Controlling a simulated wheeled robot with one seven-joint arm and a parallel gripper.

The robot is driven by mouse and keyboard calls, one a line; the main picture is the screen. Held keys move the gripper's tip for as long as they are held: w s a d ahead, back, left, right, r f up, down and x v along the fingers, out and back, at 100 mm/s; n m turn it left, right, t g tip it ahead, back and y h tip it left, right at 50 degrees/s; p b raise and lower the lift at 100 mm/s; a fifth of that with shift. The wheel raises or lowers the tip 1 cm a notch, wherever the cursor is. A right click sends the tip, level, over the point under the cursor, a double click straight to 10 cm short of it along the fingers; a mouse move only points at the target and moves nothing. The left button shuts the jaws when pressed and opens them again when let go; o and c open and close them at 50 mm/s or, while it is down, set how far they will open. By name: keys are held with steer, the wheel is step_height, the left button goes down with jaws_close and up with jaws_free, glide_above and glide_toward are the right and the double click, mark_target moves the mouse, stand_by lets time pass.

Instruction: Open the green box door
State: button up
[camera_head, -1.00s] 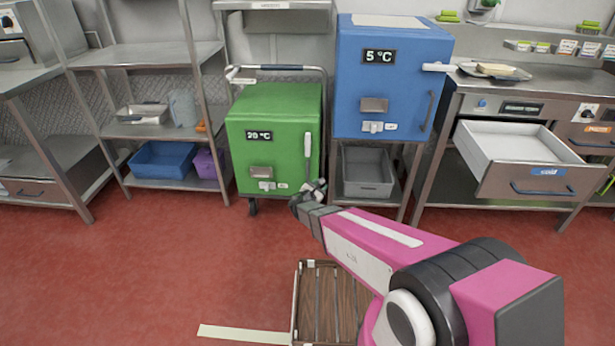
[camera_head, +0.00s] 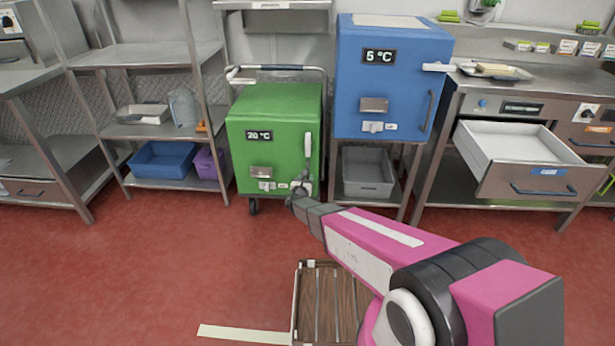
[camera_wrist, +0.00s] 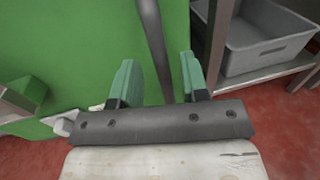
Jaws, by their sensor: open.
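The green box (camera_head: 275,130) stands on a wheeled cart, with a "20 °C" display on its front. Its door looks closed. A white latch lever (camera_head: 308,146) stands upright at the right of the door front. My gripper (camera_head: 303,186) is at the lower right of the door front. In the wrist view my gripper (camera_wrist: 160,82) is open, with its two green fingers apart. A dark vertical bar handle (camera_wrist: 156,45) on the green door (camera_wrist: 80,45) runs between the fingers, nearer the right one. I cannot tell whether a finger touches it.
A blue box (camera_head: 390,80) reading "5 °C" stands to the right, above a grey bin (camera_head: 368,174). An open white drawer (camera_head: 515,143) juts out further right. Metal shelves (camera_head: 150,55) stand left.

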steer(key=shift+x, duration=1.4)
steer(key=shift+c, duration=0.3)
steer(key=shift+s, duration=0.1)
jaws_close()
